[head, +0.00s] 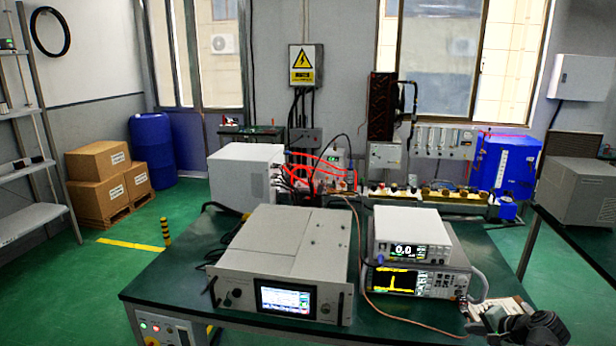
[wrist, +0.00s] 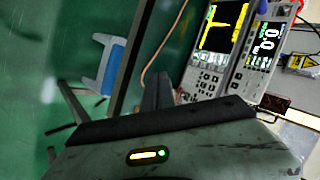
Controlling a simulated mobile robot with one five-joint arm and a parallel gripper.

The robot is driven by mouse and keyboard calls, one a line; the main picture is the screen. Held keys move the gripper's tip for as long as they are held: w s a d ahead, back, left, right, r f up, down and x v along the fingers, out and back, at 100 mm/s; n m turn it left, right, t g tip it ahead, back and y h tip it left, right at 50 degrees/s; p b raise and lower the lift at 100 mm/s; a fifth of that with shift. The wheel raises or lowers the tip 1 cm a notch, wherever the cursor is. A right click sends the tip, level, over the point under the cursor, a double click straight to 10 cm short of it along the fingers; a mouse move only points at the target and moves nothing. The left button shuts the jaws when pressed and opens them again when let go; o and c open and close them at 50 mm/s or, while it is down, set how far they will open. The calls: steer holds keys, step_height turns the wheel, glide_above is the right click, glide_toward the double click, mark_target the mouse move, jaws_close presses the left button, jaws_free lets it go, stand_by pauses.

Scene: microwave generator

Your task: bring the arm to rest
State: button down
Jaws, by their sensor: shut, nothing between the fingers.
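My gripper (wrist: 158,90) shows in the wrist view as dark fingers, close together and empty. In the head view part of my arm (head: 525,325) is at the bottom right corner, beside the right front of the dark green table (head: 400,318). The fingertips are hard to make out there. In the wrist view the yellow-trace instrument (wrist: 217,40) and the instrument with the number display (wrist: 262,48) lie beyond the fingers, tilted in the picture. Nothing is held.
On the table stand a rack unit with a blue screen (head: 285,300), a white box (head: 243,178), and two stacked instruments (head: 415,245). A thin copper-coloured cable runs along the table. A second bench (head: 570,230) is at the right. Green floor is open at the left.

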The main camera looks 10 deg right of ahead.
steer(key=w+a+f+n+g+y+p, duration=0.1)
steer(key=w+a+f+n+g, duration=0.2)
steer(key=a, duration=0.9)
steer(key=w+a+n+g+y+p, duration=0.1)
steer(key=w+a+n+g, duration=0.2)
steer(key=a, duration=0.9)
steer(key=s+a+n+g+h+p, duration=0.1)
steer(key=a+n, duration=0.7)
steer(key=a, duration=1)
steer(key=shift+s+a+f+g+h, duration=0.35)
steer(key=shift+s+g+h, duration=0.35)
steer(key=shift+g+h, duration=0.3)
